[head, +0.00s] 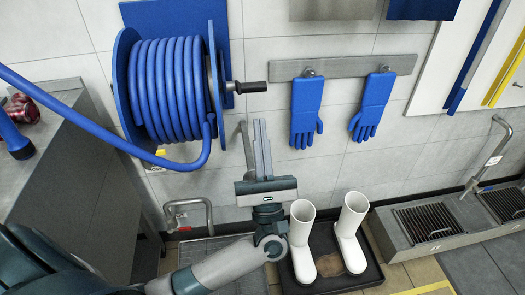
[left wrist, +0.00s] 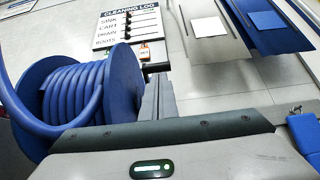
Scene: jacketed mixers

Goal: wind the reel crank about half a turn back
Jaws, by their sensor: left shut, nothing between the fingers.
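The blue hose reel (head: 165,85) is fixed to the tiled wall, wound with blue hose. Its crank has a grey arm (head: 215,80) on the reel's right side and a black handle (head: 252,87) sticking out to the right. My left gripper (head: 256,124) is below the handle, apart from it, fingers pointing up, shut and empty. My right gripper is not in view.
Two blue gloves (head: 305,108) hang on a rail to the right. White boots (head: 302,240) stand in a black tray (head: 365,278) below. A tap (head: 190,205) is low at the left. A hose length crosses in front of the reel. A cleaning log (left wrist: 130,25) hangs behind.

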